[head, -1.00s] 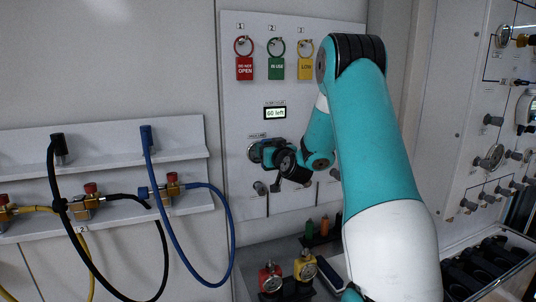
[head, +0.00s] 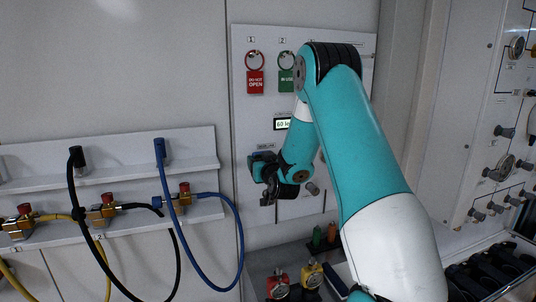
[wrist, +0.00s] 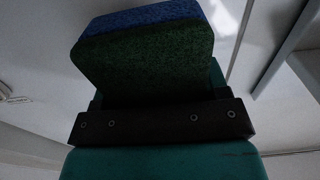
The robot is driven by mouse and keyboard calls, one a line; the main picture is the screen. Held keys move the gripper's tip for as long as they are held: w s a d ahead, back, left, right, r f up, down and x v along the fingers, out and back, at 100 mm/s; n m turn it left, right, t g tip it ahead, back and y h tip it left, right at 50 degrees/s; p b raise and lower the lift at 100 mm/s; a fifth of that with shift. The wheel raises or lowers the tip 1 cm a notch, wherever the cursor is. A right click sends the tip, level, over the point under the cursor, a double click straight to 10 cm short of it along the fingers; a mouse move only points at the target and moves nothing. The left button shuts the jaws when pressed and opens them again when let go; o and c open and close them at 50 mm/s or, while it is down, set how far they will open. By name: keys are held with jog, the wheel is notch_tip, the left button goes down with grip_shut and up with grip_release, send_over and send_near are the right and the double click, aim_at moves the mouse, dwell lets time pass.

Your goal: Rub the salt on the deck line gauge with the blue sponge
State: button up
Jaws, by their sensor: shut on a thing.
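In the wrist view my gripper (wrist: 160,122) is shut on the sponge (wrist: 150,60), which has a blue top layer and a dark green, rough-looking body. I cannot tell in the head view whether the sponge touches the panel. The deck line gauge is not visible, apparently hidden behind my gripper, and so is any salt on it.
A red tag (head: 255,82) and a green tag (head: 286,80) hang above. The display (head: 281,124) is partly covered by my arm. Hoses, including a blue one (head: 240,250), hang at left.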

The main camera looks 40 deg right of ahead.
jog(key=shift+w+a+r+p, duration=0.1)
jog(key=shift+w+a+p, duration=0.15)
jog(key=shift+a+p, duration=0.2)
jog(key=shift+s+a+f+b, duration=0.25)
jog(key=shift+s+b, duration=0.25)
jog(key=shift+b, duration=0.3)
jog(key=shift+b+v, duration=2)
jog(key=shift+v, duration=0.55)
jog(key=shift+r, duration=0.15)
